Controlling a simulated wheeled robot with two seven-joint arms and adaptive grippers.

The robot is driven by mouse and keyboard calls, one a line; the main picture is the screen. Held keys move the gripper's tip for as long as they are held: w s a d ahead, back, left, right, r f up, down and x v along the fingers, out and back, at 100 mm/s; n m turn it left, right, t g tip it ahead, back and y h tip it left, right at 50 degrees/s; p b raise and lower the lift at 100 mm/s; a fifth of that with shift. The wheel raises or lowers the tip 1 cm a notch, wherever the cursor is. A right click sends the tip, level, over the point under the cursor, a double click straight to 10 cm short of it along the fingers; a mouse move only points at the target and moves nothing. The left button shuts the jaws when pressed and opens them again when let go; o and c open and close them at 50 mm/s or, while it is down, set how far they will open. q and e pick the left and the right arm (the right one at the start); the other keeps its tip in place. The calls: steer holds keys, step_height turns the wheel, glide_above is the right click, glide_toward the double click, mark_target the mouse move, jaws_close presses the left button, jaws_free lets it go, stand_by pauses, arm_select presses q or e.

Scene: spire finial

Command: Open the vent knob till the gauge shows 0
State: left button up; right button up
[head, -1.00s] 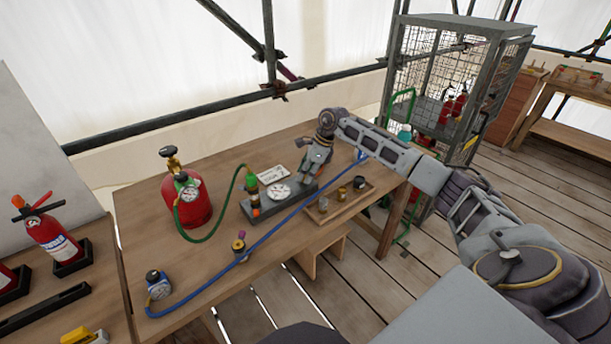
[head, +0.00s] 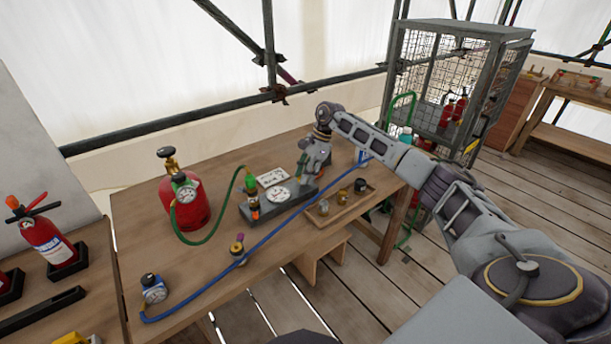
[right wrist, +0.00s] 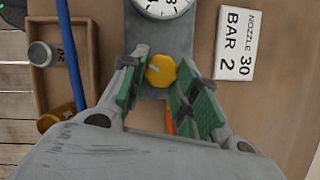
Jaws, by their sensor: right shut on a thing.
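The grey manifold block (head: 262,210) lies on the wooden bench and carries a white round gauge (head: 279,195). Only the gauge's lower edge shows at the top of the right wrist view (right wrist: 162,8); I cannot read its needle. A yellow knob (right wrist: 160,71) sits on the block below the gauge in that view. My right gripper (right wrist: 161,72) is shut on this knob, its green-padded fingers on either side. In the head view my right gripper (head: 304,172) reaches down over the block's right end and hides the knob. My left gripper is not in view.
A red cylinder (head: 186,208) stands on the left with a green hose to the block. A blue hose (head: 270,228) crosses the bench in front. A shallow wooden tray (head: 345,209) with small fittings is right of the block. A white label card (right wrist: 236,43) lies beside it.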

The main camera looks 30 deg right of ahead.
stand_by(0.3)
steer(key=o, duration=1)
steer(key=shift+d+r, duration=0.1)
steer(key=shift+r, duration=0.1)
steer(key=v, duration=1.1)
steer(key=shift+r, duration=0.3)
steer(key=shift+d, duration=0.15)
